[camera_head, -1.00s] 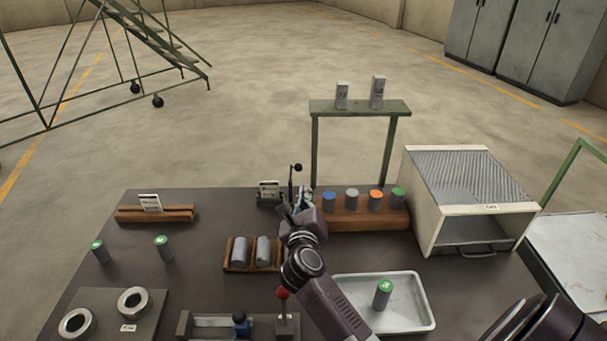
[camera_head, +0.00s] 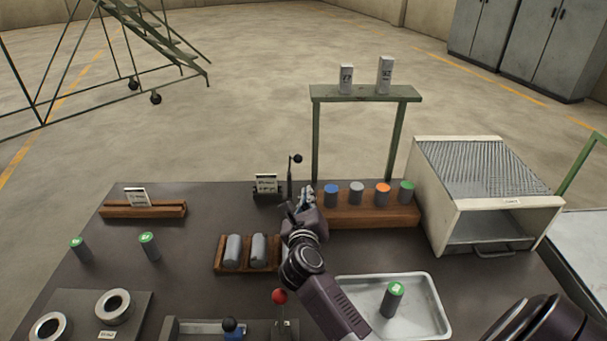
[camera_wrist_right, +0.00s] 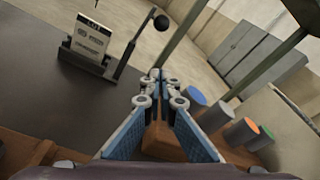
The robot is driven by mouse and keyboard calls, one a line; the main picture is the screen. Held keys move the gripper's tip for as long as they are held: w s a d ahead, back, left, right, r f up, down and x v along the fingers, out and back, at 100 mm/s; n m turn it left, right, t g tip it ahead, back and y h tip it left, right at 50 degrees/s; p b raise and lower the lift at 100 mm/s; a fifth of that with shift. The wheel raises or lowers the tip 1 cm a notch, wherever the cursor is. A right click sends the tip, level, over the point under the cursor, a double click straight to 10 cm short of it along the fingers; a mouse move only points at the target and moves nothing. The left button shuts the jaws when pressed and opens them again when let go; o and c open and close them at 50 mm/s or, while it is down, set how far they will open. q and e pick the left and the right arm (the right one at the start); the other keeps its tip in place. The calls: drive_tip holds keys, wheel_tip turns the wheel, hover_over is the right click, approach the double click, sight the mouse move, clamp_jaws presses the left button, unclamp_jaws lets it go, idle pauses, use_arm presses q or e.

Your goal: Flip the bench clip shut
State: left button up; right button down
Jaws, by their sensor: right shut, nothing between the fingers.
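The bench clip appears to be the small dark fixture (camera_head: 268,193) at the back edge of the bench, with a white card and an upright lever ending in a black ball (camera_head: 297,159). In the right wrist view, the lever (camera_wrist_right: 127,58) stands up, leaning slightly right, with its black ball (camera_wrist_right: 161,22) on top. My right gripper (camera_head: 306,194) is shut and empty, just in front and to the right of the lever. In the wrist view, the closed fingertips (camera_wrist_right: 156,78) show a gap to the lever. My left gripper is not in view.
A wooden rack (camera_head: 365,214) with several colour-topped cylinders lies right beside my gripper. A green stand (camera_head: 365,94) rises behind it. A wooden tray (camera_head: 221,254) with grey cylinders, a red-knobbed lever (camera_head: 279,297) and a white tray (camera_head: 437,322) are nearer. A white furnace box (camera_head: 437,215) stands right.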

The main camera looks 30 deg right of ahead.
drive_tip(key=x, duration=0.9)
drive_tip(key=shift+w+d+p, duration=0.2)
drive_tip(key=shift+d+p, duration=0.05)
drive_tip(key=shift+p, duration=0.05)
drive_tip(key=r, duration=0.1)
drive_tip(key=a+r+p, duration=0.1)
drive_tip(key=r+p, duration=0.1)
drive_tip(key=shift+w+a+r, duration=0.1)
drive_tip(key=shift+w+a, duration=0.25)
drive_tip(key=shift+a, duration=0.05)
drive_tip(key=shift+r, duration=0.1)
drive_tip(key=shift+n+p, duration=0.3)
drive_tip(key=shift+p, duration=0.05)
